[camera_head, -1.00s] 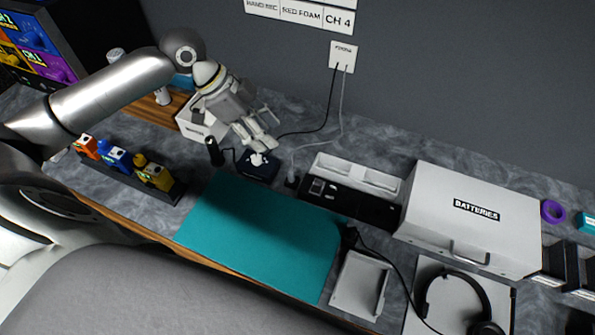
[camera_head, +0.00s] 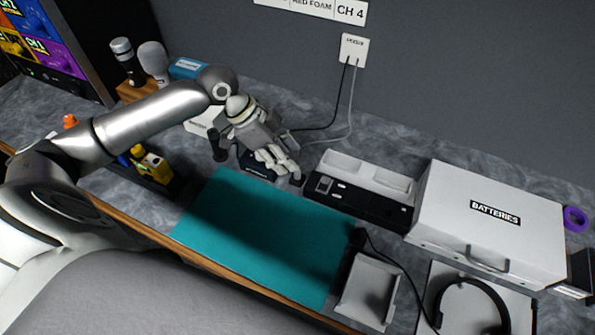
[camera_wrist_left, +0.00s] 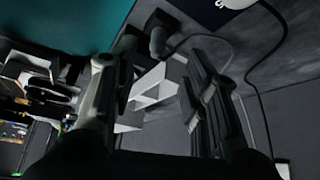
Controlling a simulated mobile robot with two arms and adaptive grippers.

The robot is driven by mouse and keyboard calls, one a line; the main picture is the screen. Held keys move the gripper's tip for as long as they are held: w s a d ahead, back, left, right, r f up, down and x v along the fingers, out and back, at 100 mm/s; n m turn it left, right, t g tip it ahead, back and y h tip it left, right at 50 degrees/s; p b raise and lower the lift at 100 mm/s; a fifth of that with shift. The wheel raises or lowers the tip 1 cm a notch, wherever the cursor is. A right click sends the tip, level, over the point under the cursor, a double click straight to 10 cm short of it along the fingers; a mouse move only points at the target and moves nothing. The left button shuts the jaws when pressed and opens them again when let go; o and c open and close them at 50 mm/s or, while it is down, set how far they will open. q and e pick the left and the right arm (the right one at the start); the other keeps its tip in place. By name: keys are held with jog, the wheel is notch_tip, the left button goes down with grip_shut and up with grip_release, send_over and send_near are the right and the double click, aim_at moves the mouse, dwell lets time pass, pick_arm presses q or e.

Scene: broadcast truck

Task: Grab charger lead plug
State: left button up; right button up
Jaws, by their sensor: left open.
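The charger lead plug is a small dark plug (camera_head: 296,181) on the grey counter, just left of the black charger base (camera_head: 345,196). A grey cable runs from it up to the wall socket plate (camera_head: 354,49). My left gripper (camera_head: 282,168) points down over the counter, its fingertips right beside the plug. In the left wrist view the plug (camera_wrist_left: 158,40) shows in the gap between the two open fingers of my left gripper (camera_wrist_left: 157,58), with its grey cable curving off to the right. I cannot tell whether a finger touches it. My right gripper is not in view.
A teal mat (camera_head: 265,235) lies in front. A dark pad (camera_head: 256,168) is partly hidden behind the gripper. A black upright item (camera_head: 217,146) stands left of it. A white batteries case (camera_head: 490,222) stands at right. A black cable from the socket runs behind the gripper.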

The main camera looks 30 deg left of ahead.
aim_at(297, 174)
pick_arm(q)
jog(key=x, duration=0.1)
jog(key=p+x, duration=0.1)
jog(key=x, duration=0.2)
jog(key=shift+s+f, duration=0.2)
jog(key=shift+s, duration=0.05)
jog(key=shift+w+d+f, duration=0.1)
jog(key=shift+d+f, duration=0.1)
jog(key=shift+f, duration=0.25)
grip_shut()
